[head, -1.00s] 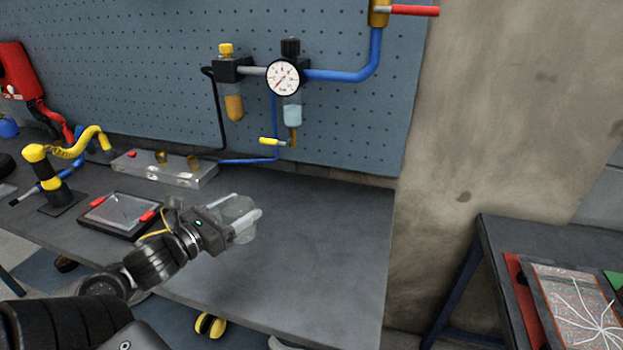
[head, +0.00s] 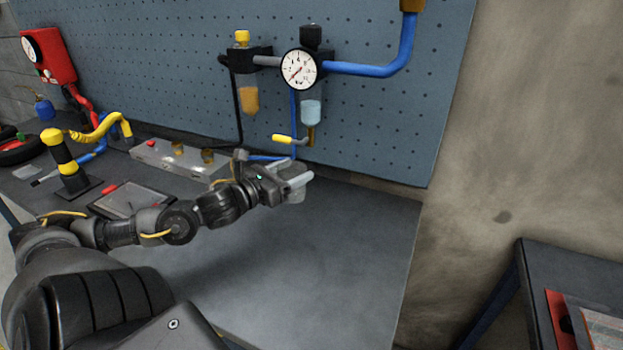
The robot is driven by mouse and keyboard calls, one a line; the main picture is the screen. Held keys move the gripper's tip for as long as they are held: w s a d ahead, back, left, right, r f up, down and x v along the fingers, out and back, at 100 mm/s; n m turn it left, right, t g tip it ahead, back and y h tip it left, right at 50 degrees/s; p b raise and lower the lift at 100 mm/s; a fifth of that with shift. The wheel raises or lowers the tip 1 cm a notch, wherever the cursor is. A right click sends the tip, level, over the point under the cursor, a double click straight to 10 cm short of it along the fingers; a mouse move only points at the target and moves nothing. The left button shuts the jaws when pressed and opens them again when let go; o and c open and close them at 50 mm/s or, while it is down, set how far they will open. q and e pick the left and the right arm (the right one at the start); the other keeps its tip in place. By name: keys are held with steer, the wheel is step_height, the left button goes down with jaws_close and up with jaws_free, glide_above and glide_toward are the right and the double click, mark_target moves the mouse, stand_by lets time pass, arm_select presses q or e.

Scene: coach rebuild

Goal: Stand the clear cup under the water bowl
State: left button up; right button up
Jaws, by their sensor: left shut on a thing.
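The water bowl (head: 311,110) is the small clear bowl with bluish water, hanging below the black-capped regulator and gauge on the pegboard. A brass drain with a yellow lever (head: 283,138) sits beneath it. My left gripper (head: 297,183) is shut on the clear cup (head: 297,195), holding it in front of and below the water bowl, slightly to its left in the picture. The fingers cover part of the cup. I cannot tell whether the cup's base touches the bench. My right gripper is not in view.
The grey bench (head: 350,240) is bare at the right and front. A metal box (head: 170,158) with brass fittings, a tablet (head: 130,200) and a yellow-black hose stand (head: 65,165) are at the left. An amber bowl (head: 248,98) hangs left of the gauge. Another table (head: 570,270) stands at right.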

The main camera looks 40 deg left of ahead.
mark_target(295, 163)
arm_select(q)
steer(key=w, duration=0.1)
steer(key=w+a, duration=0.1)
steer(key=w, duration=0.2)
steer(key=shift+w+a+r, duration=0.15)
steer(key=shift+w+a, duration=0.15)
steer(key=shift+w, duration=0.1)
steer(key=w+a+f+p, duration=0.1)
steer(key=w+f, duration=0.2)
steer(key=w, duration=0.2)
steer(key=shift+a+f, duration=0.25)
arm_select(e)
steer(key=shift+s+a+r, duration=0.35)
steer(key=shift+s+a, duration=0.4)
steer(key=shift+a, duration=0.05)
